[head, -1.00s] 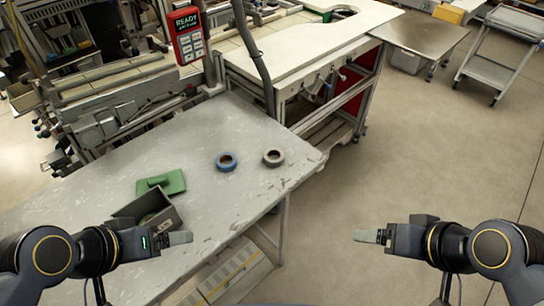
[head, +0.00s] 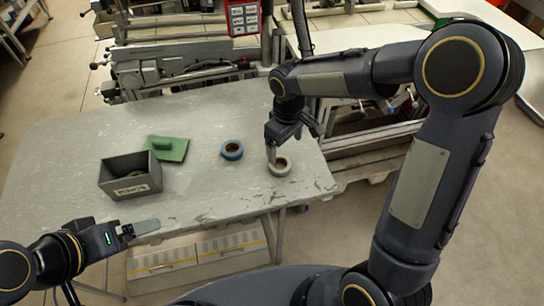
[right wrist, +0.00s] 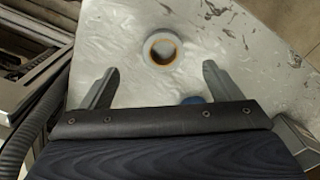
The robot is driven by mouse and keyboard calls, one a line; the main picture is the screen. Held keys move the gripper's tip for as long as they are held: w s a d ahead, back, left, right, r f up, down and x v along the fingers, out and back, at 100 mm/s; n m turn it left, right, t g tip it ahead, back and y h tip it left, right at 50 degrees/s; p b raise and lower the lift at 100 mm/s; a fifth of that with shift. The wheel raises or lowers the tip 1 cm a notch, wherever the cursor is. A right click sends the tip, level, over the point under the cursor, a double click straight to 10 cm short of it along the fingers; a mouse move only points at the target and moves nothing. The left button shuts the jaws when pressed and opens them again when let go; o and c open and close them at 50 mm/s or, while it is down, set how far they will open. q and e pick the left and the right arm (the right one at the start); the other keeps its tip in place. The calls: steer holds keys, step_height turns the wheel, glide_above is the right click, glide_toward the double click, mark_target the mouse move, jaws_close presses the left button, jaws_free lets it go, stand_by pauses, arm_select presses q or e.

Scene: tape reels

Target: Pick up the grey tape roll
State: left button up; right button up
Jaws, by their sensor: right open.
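The grey tape roll (head: 280,167) lies flat on the table near its right end. It also shows in the right wrist view (right wrist: 162,48), ahead of and between the two fingers, not touched by them. My right gripper (head: 293,142) is above the table, over the grey roll; a finger hides part of the roll in the head view. In the right wrist view the right gripper (right wrist: 158,82) is open and empty. My left gripper (head: 144,229) is at the table's front edge, far from the roll; its jaw opening cannot be made out.
A blue tape roll (head: 232,150) lies left of the grey one. A grey bin (head: 131,190) and a green block with a handle (head: 167,147) stand farther left on the table (head: 215,195). Machinery (head: 180,62) borders the table's back. The table's front middle is clear.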

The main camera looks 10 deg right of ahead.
mark_target(280, 160)
steer(key=f, duration=0.2)
steer(key=f+p, duration=0.1)
steer(key=f, duration=0.2)
steer(key=a+f, duration=0.1)
steer(key=f, duration=0.2)
steer(key=shift+w+f, duration=0.2)
steer(key=shift+w, duration=0.1)
steer(key=shift+c, duration=0.5)
steer(key=c, duration=1)
